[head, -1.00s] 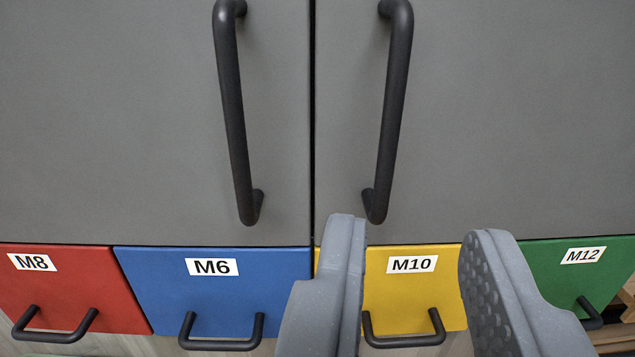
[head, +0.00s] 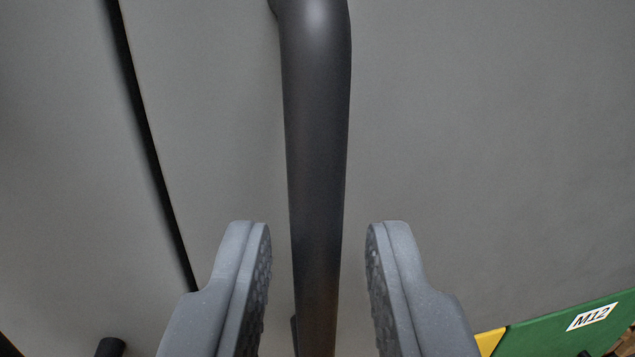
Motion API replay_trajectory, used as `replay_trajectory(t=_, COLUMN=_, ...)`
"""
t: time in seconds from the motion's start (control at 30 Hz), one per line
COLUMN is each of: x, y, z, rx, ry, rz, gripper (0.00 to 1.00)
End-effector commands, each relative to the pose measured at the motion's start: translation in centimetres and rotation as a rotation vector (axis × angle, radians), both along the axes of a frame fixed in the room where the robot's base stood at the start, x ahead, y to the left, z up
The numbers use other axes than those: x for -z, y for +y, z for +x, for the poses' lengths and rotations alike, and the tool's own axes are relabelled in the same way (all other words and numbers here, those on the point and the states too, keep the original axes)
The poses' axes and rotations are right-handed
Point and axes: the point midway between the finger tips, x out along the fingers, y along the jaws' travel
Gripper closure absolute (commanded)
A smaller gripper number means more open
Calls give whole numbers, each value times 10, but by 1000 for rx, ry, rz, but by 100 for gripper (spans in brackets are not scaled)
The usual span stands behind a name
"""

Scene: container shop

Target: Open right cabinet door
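The right cabinet door (head: 480,130) is a flat grey panel filling most of the view. Its dark vertical bar handle (head: 318,120) runs down the middle of the picture. My gripper (head: 318,232) is open, with one grey padded finger on each side of the handle. A gap shows between the handle and each finger, so neither finger appears to touch it. A narrow dark seam separates the right door from the left door (head: 60,150), and the right door looks closed.
The green M12 drawer (head: 550,332) and a corner of the yellow drawer (head: 490,341) show at the lower right. A dark handle end (head: 110,347) shows at the lower left, on the left door's side.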

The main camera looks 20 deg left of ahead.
Motion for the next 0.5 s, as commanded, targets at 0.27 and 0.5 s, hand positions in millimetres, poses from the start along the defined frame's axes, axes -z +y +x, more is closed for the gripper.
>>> replay_trajectory(t=0.27, x=-1, y=5, z=14, rx=3, ry=0, rz=1, gripper=75)
replay_trajectory(t=0.5, x=-1, y=6, z=15, rx=3, ry=-1, rz=0, gripper=75)
